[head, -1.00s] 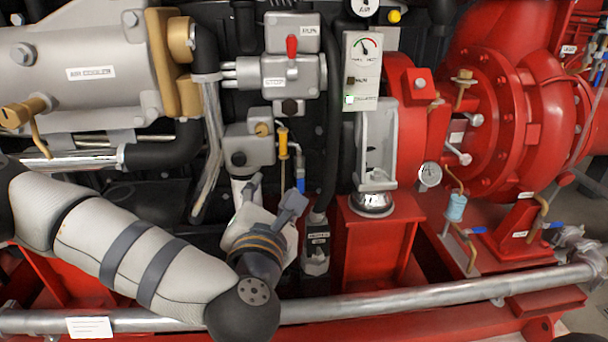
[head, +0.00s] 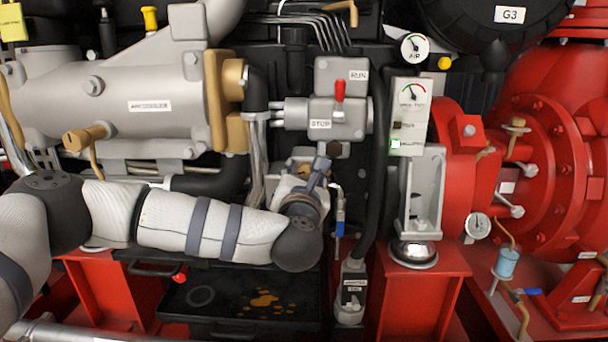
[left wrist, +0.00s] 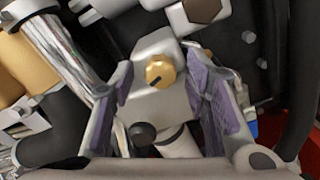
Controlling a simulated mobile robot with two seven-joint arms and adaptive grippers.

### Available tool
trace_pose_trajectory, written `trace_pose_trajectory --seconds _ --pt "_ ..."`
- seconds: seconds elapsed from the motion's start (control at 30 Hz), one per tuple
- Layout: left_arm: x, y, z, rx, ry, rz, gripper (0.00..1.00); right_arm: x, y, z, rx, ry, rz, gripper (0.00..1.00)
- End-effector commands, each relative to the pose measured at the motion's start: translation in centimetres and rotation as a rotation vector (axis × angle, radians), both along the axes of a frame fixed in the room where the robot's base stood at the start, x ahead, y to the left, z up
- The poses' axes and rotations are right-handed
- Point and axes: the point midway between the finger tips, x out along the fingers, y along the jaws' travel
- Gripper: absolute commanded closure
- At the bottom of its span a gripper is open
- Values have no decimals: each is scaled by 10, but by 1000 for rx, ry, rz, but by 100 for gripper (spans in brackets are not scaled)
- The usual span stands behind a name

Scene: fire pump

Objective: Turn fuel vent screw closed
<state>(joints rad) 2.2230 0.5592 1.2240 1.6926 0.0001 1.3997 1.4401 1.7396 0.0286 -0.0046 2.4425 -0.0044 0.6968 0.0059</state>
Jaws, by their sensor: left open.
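A small gold slotted knob, which looks like the fuel vent screw (left wrist: 160,71), sits on a grey housing (left wrist: 152,48) in the left wrist view. My left gripper (left wrist: 160,100) is open, with its purple-padded fingers to the left and right of the knob and housing. Nothing is between the pads; the knob appears beyond the fingertips, and the exact gap cannot be told. In the head view, my left gripper (head: 316,175) is in front of the housing and hides most of it. My right gripper is not in view.
The grey RUN/STOP block with a red lever (head: 339,91) is just above my gripper. A black hose (head: 377,150) runs down to its right, near a gauge panel (head: 410,115). A black tray (head: 240,300) lies below my arm.

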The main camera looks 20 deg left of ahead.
Motion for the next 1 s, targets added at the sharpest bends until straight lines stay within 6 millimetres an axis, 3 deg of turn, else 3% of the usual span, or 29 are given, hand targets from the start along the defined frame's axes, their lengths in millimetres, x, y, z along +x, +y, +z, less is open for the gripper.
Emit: trace_pose_trajectory --seconds 0.03,0.2,0.23,0.67,1.0 --pt "0 0 0 0 0 0 57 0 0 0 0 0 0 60" --pt "0 0 0 0 0 0 96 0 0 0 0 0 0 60" --pt "0 0 0 0 0 0 100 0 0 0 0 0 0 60" --pt "0 0 2 69 18 -1 100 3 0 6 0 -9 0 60" --pt "-1 0 6 333 91 -1 100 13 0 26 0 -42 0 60"
